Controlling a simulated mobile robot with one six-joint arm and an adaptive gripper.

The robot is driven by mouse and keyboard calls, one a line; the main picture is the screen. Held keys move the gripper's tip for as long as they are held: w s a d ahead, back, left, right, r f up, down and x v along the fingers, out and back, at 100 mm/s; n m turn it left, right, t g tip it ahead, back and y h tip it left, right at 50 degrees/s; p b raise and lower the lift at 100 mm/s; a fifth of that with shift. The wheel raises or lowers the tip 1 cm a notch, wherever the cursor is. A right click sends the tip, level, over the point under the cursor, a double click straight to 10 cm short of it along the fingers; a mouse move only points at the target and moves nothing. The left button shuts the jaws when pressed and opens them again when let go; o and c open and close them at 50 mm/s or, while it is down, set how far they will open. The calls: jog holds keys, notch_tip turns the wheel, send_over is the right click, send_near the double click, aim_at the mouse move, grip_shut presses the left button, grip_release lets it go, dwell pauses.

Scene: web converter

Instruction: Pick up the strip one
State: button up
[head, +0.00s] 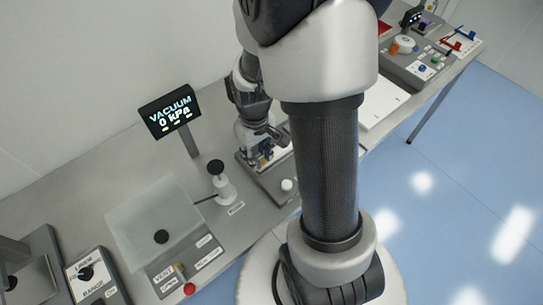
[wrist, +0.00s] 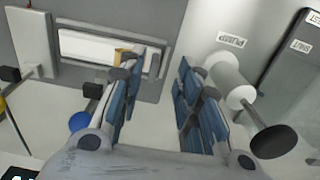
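My gripper (wrist: 166,75) is open in the wrist view, its blue-padded fingers apart with only bare grey surface between them. A pale strip-like piece (wrist: 85,46) lies in a framed recess at upper left, beside the left finger. A small yellow-orange bit (wrist: 121,54) shows at its right end, partly behind that finger. I cannot read a label on the piece, so I cannot tell whether it is strip one. In the head view my gripper (head: 262,142) is over a grey station by the bench's front edge, and my arm hides part of that area.
A white cylinder with a black knob (wrist: 232,80) stands close to the right finger; it also shows in the head view (head: 223,187). A vacuum display (head: 171,110) reads 0 kPa. A clear plate (head: 150,215) lies left. A control panel (head: 420,65) is at far right.

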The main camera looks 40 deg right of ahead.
aim_at(258, 162)
jog(key=f, duration=0.1)
jog(key=f+b, duration=0.1)
jog(key=f, duration=0.3)
jog(key=shift+w+d+f+b, duration=0.1)
jog(key=shift+w+d+b, duration=0.15)
jog(key=shift+b, duration=0.1)
grip_shut()
